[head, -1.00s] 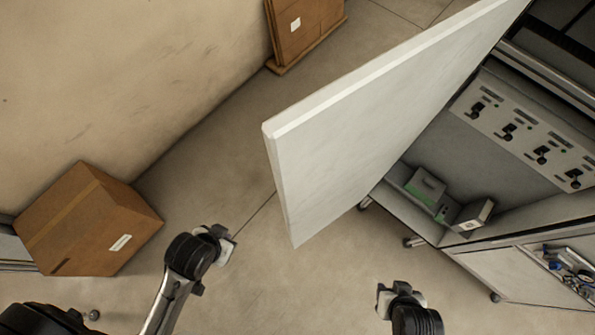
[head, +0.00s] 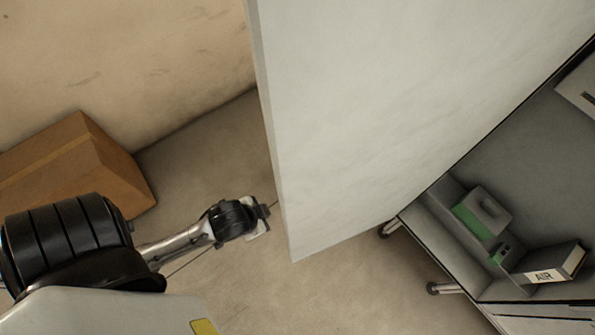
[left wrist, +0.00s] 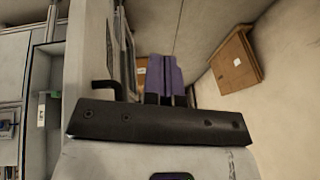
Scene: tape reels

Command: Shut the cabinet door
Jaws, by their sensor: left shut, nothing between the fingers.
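The cabinet door (head: 380,110) is a large pale grey panel standing open, filling the upper middle of the head view. My left gripper (head: 264,221) is beside the door's free left edge, near its lower corner. I cannot tell whether it touches the door. In the left wrist view, the purple-tipped fingers (left wrist: 165,76) are together with nothing between them, and the pale door (left wrist: 77,55) stands upright to their left. The open cabinet (head: 425,235) is at the right, partly hidden by the door. My right gripper is not in view.
A cardboard box (head: 75,165) sits by the wall at the left. Another box (left wrist: 233,62) shows by the wall in the left wrist view. A green-and-grey device (head: 483,213) and an AIR-labelled box (head: 545,272) are in the cabinet. Floor below the door is clear.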

